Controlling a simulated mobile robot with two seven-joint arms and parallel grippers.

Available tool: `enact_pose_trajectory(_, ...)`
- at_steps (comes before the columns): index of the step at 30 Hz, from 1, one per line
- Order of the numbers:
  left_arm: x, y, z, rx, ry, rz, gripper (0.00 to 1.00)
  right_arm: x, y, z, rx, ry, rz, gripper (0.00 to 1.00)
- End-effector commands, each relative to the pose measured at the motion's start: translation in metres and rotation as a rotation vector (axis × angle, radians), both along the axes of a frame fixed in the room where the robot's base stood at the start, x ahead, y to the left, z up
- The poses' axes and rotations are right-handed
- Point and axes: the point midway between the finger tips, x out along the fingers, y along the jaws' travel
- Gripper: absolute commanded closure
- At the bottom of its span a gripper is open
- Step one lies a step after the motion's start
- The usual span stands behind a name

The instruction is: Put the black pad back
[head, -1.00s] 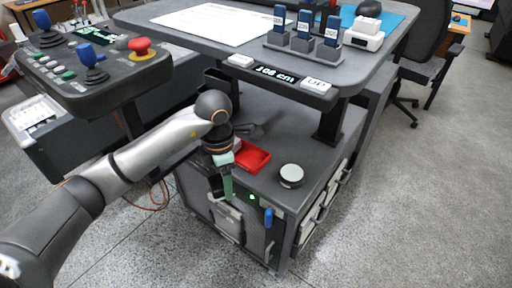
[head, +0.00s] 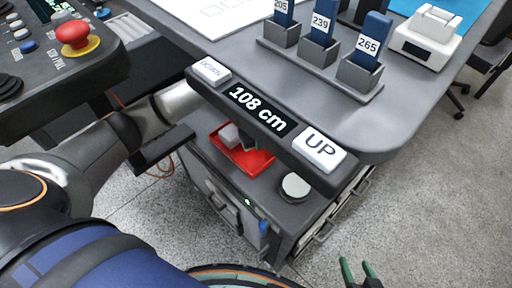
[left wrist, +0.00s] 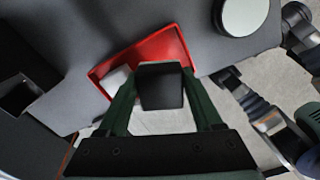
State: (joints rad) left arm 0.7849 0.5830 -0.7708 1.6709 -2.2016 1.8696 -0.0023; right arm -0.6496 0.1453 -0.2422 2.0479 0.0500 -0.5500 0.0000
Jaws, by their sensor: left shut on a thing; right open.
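My left gripper (left wrist: 160,80) is shut on the black pad (left wrist: 162,88), a small dark block between its green fingers in the left wrist view. It hangs over the red tray (left wrist: 178,44), and I cannot tell whether the pad touches the tray. In the head view the red tray (head: 262,163) lies on the grey cabinet top under the desk edge; the desk's control panel and my own arm hide much of the left gripper. A whitish block (head: 230,135) sits at the tray's left end. My right gripper (head: 358,268) is open and empty at the bottom, away from the cabinet.
A round white-topped disc (head: 295,186) stands right of the tray. The desk's height panel (head: 262,108), reading 108 cm, overhangs the cabinet. Blue numbered pieces stand in grey holders (head: 312,66) on the desk. A control box with a red button (head: 74,36) is at left.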

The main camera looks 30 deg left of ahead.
Motion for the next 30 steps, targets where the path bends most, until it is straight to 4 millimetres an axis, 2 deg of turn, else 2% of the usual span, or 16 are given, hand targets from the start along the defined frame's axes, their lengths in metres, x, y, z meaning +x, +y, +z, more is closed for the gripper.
enact_pose_trajectory(1,-0.001,-0.001,-0.013,-0.002,0.005,0.0,0.85,-0.001,0.0,-0.004,0.0,0.002,-0.001,0.41)
enact_pose_trajectory(3,-0.001,0.0,-0.024,-0.001,0.003,0.001,0.85,-0.002,0.0,-0.005,0.001,0.004,0.0,0.41)
enact_pose_trajectory(11,-0.001,0.0,-0.046,-0.001,0.001,0.0,0.85,0.0,0.0,-0.004,0.002,-0.005,-0.001,0.41)
enact_pose_trajectory(16,0.0,0.0,-0.071,-0.001,0.001,0.0,0.85,0.001,0.0,-0.006,0.003,-0.009,-0.002,0.41)
enact_pose_trajectory(28,0.0,0.0,-0.077,0.0,-0.001,0.0,0.85,0.0,-0.003,-0.011,-0.004,-0.004,-0.003,0.41)
enact_pose_trajectory(29,0.0,0.0,-0.076,0.0,-0.001,-0.001,0.3,0.0,-0.003,-0.009,-0.004,-0.004,-0.003,0.41)
enact_pose_trajectory(30,0.0,0.0,-0.076,0.0,-0.001,-0.001,0.25,0.0,-0.003,-0.009,-0.006,-0.004,-0.001,0.41)
